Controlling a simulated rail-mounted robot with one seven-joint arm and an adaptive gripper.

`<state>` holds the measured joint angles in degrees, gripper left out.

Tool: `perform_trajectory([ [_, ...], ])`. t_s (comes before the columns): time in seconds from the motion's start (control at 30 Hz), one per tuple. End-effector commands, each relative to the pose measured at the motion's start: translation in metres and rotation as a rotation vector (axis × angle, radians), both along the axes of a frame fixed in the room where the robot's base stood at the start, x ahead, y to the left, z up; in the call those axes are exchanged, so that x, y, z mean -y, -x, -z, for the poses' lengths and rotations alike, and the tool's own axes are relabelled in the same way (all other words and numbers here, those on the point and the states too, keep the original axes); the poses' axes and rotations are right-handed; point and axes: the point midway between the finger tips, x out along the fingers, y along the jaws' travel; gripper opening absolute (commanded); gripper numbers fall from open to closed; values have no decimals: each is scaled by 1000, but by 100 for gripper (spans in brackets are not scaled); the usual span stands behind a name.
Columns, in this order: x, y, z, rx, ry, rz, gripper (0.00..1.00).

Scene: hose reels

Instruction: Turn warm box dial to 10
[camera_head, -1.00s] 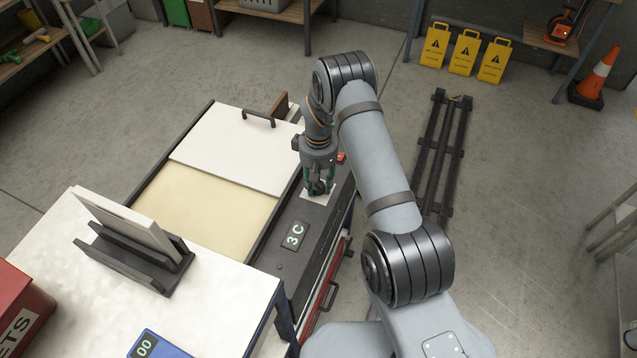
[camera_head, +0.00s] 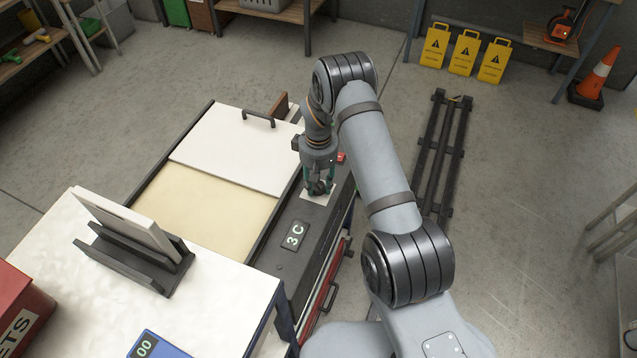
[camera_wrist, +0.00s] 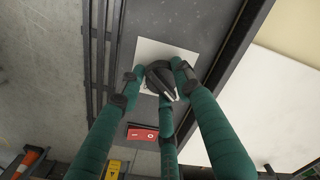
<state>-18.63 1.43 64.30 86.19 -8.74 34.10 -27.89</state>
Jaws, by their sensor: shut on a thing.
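The warm box (camera_head: 192,211) is a dark-framed bench unit with a cream interior and a white lid part over it. Its dial (camera_wrist: 160,78) is a dark knob on a white square plate (camera_wrist: 148,49), seen in the wrist view. My gripper (camera_head: 319,189) points down at the dial, and its green fingers are closed around the knob in the wrist view (camera_wrist: 157,80). The fingers hide much of the dial, and no scale marks can be read. A display (camera_head: 295,235) on the box's dark front strip reads "3 C".
A red switch (camera_wrist: 143,133) sits close beside the dial plate. A handle (camera_head: 258,117) stands up from the lid. A white table (camera_head: 225,290) with a dark rack (camera_head: 130,262) stands in the left foreground. Yellow signs (camera_head: 466,53) stand at the back right.

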Motion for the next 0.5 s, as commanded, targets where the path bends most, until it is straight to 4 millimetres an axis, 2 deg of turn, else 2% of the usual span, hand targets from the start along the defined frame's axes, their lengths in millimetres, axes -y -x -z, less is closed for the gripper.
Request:
perform_trajectory([
  [0.07,0,4,1,-10,1,1,7],
  [0.1,0,4,1,-11,2,1,35],
  [0.37,0,3,1,-7,1,1,50],
  [0.5,0,2,0,-4,1,0,50],
])
